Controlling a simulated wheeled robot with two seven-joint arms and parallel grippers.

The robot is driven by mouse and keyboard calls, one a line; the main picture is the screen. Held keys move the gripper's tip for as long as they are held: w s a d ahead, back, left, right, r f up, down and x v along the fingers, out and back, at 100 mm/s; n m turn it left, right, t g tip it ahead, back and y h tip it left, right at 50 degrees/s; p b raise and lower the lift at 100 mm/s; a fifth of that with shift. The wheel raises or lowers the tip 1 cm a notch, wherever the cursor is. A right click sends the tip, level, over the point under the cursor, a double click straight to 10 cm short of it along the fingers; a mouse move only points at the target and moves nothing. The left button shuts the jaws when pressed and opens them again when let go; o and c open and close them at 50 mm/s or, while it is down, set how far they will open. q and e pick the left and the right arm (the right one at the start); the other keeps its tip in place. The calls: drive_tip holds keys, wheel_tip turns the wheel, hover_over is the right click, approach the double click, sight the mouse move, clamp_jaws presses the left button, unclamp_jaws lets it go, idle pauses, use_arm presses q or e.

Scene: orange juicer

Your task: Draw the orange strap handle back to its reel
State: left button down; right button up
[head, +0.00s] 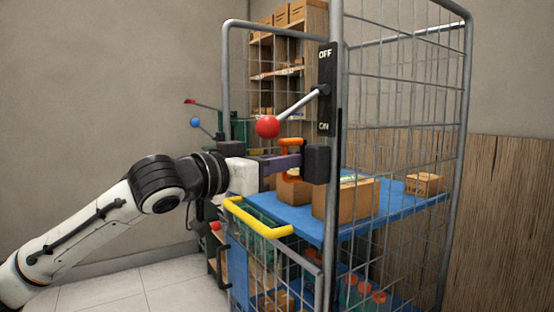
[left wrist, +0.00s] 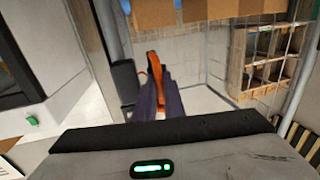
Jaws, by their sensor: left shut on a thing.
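The orange strap handle (head: 291,142) shows above and below the purple fingers of my left gripper (head: 289,162). The gripper is shut on the handle and hides its middle. The black reel box (head: 316,164) is fixed to the cage's front post, just right of the fingertips. In the left wrist view the orange handle (left wrist: 154,72) stands between the purple fingers (left wrist: 157,98), with the black reel (left wrist: 124,80) close on its left. I cannot tell whether handle and reel touch, and no length of strap is clearly visible. My right gripper is not in view.
A lever with a red ball (head: 267,126) sticks out just above my gripper from an OFF/ON plate (head: 326,88). A yellow bar (head: 258,217) tops the cage's lower gate. Cardboard boxes (head: 345,199) stand on the blue shelf (head: 405,212) behind.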

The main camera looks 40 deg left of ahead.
use_arm(q)
drive_tip(key=shift+d+f, duration=0.1)
drive_tip(key=shift+d, duration=0.15)
drive_tip(key=c, duration=1.8)
unclamp_jaws()
drive_tip(key=shift+s, duration=0.15)
drive_tip(key=shift+c, duration=0.2)
